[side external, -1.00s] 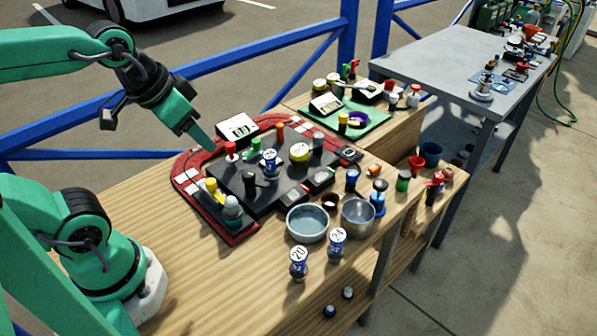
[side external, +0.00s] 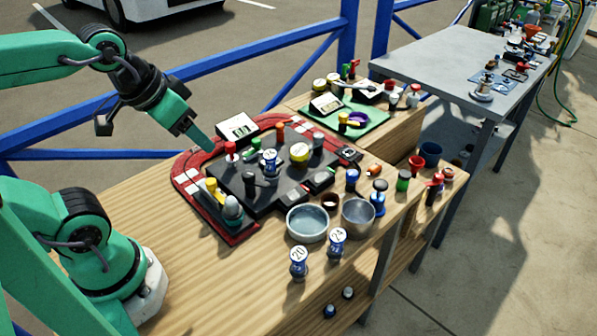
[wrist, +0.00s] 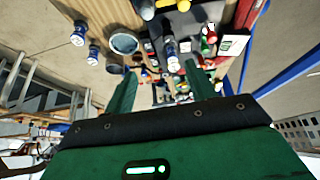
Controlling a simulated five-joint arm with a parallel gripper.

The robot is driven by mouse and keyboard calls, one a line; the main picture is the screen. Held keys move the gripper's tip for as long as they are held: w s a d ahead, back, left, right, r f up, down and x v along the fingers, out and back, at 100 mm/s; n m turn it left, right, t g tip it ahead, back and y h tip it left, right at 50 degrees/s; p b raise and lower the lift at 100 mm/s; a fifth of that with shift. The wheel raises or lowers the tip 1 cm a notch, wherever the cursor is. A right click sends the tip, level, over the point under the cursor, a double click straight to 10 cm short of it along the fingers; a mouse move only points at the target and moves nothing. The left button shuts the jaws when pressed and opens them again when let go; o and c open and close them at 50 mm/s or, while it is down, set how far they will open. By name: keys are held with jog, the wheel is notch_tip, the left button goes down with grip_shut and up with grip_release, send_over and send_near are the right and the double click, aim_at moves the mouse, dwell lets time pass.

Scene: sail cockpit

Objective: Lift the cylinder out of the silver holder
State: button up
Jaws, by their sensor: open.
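A blue cylinder with a white numbered top (side external: 269,157) stands upright on the black platform (side external: 228,184). A silvery collar or base seems to surround its lower part, but it is too small to be sure. It also shows in the wrist view (wrist: 172,58), beyond and between my fingers. My gripper (side external: 205,143) is tilted down, above and left of the platform, apart from the cylinder. In the wrist view my gripper (wrist: 163,82) has its two green fingers spread with nothing held between them.
Two similar numbered cylinders (side external: 298,262) (side external: 337,243) stand near the front edge, beside a grey bowl (side external: 307,223) and a metal bowl (side external: 358,215). The wood at front left is clear.

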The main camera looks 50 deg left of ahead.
jog(key=n+g, duration=0.2)
jog(key=g, duration=0.4)
send_over(270, 154)
jog(key=shift+f, duration=3.4)
jog(key=shift+f, duration=3.85)
grip_shut()
